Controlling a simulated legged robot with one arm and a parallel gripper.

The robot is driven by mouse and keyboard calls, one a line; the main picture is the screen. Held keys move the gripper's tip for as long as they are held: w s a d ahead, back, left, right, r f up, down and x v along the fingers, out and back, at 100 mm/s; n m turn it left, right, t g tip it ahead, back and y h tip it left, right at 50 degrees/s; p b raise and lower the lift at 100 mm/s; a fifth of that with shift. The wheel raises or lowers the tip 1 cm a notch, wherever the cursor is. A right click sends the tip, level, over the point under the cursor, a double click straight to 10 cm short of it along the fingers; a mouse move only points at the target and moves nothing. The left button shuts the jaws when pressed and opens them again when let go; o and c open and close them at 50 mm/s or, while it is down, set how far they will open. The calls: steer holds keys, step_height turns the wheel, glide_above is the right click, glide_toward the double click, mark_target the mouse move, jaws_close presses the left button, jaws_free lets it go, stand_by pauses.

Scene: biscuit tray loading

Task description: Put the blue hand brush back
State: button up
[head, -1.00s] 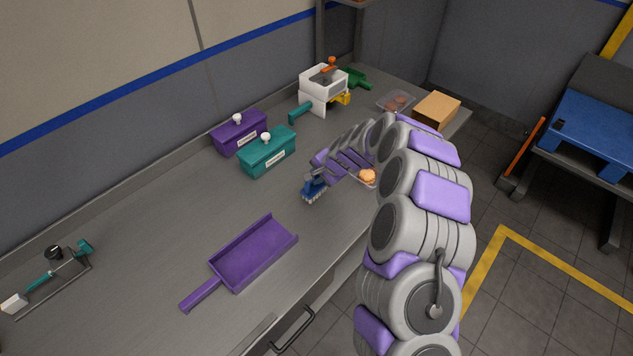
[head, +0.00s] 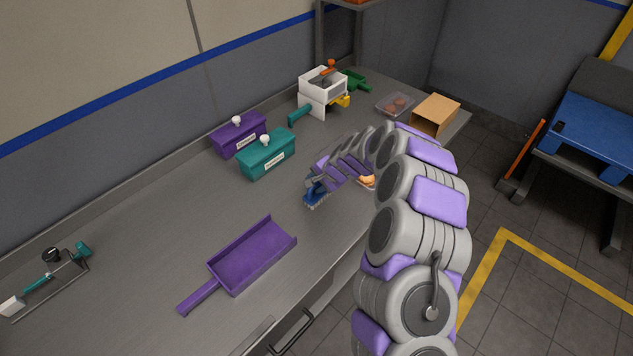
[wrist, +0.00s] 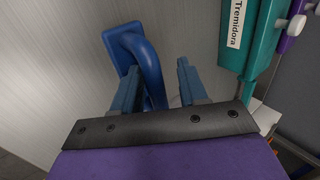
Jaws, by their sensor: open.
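The blue hand brush (head: 315,192) is at the middle of the workbench, its pale bristles facing down. My gripper (head: 324,177) is right at it, reaching in from the right. In the wrist view, my gripper (wrist: 157,88) is open, and the curved blue handle (wrist: 150,62) runs between its two fingers. A gap shows between the handle and the right finger; I cannot tell whether the left finger touches it. The brush's lower part is hidden behind the gripper there. A purple dustpan (head: 252,255) lies nearer on the bench.
A teal box (head: 266,156) and a purple box (head: 238,134), both with white knobs, stand behind the brush. A tray with orange-brown pieces (head: 367,180) sits partly behind my arm. A wire holder with teal tools (head: 45,282) is at far left.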

stand_by(0.3)
steer(key=shift+s+d+r, duration=0.1)
steer(key=shift+d+r, duration=0.1)
steer(key=shift+r, duration=0.05)
steer(key=p+v, duration=0.4)
steer(key=v, duration=0.7)
steer(key=s+d+r+n+g, duration=0.1)
steer(key=s+r+n, duration=0.2)
steer(key=s+r, duration=0.45)
steer(key=s+r+n+g, duration=0.2)
steer(key=s+r, duration=0.3)
steer(key=s, duration=0.6)
steer(key=s+d+r+n+g+h, duration=0.1)
steer(key=s+d, duration=0.3)
steer(key=s, duration=0.5)
steer(key=s+d+r+g+h, duration=0.1)
steer(key=s+d+h, duration=0.1)
steer(key=s+d, duration=0.3)
steer(key=s+d+r+n+h, duration=0.1)
steer(key=s+d, duration=0.3)
steer(key=s, duration=0.9)
steer(key=shift+s+d+r+n+g+h, duration=0.15)
steer(key=shift+s+r+n+g+h, duration=0.2)
steer(key=shift+h, duration=0.35)
steer(key=shift+w, duration=0.1)
